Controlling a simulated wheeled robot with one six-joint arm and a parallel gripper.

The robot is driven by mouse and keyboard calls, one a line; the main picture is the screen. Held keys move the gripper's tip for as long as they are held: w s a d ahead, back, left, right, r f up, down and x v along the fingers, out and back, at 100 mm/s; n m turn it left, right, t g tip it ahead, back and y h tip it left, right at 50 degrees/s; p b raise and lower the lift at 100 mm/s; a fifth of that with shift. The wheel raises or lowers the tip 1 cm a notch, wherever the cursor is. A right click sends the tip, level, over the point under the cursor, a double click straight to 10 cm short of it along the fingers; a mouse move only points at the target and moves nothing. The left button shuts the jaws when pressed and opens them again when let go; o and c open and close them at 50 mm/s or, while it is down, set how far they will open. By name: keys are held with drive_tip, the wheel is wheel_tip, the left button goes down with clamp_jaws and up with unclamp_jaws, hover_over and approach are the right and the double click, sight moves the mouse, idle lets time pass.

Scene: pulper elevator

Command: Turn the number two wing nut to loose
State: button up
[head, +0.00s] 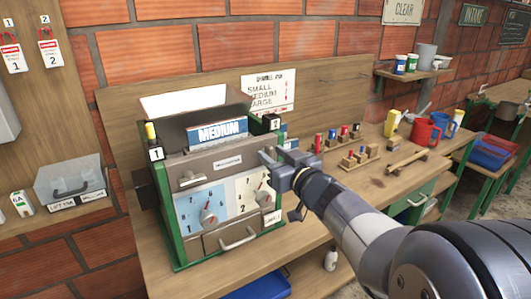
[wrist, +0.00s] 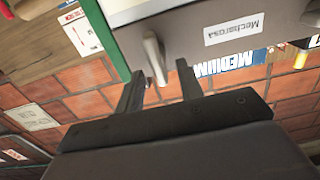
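The grey machine (head: 225,162) stands in a green frame on the bench. The number two plate (head: 275,124) is at its upper right and the number one plate (head: 156,154) at its upper left. The number two wing nut (wrist: 153,55) shows in the wrist view as a pale elongated wing on the grey front panel. My gripper hides it in the head view. The other wing nut (head: 192,178) is on the panel's left. My gripper (head: 274,157) is open at the panel's upper right. Its fingertips lie either side of the wing's end; I cannot tell whether they touch.
Two dials (head: 208,216) and a front handle (head: 238,240) sit below on the machine. A MEDIUM sign (head: 218,132) stands behind the panel's top edge. Pegs (head: 330,138), a red mug (head: 424,134) and other items stand on the bench to the right.

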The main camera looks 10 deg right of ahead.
drive_tip(key=shift+w+a, duration=0.15)
drive_tip(key=shift+w, duration=0.3)
clamp_jaws()
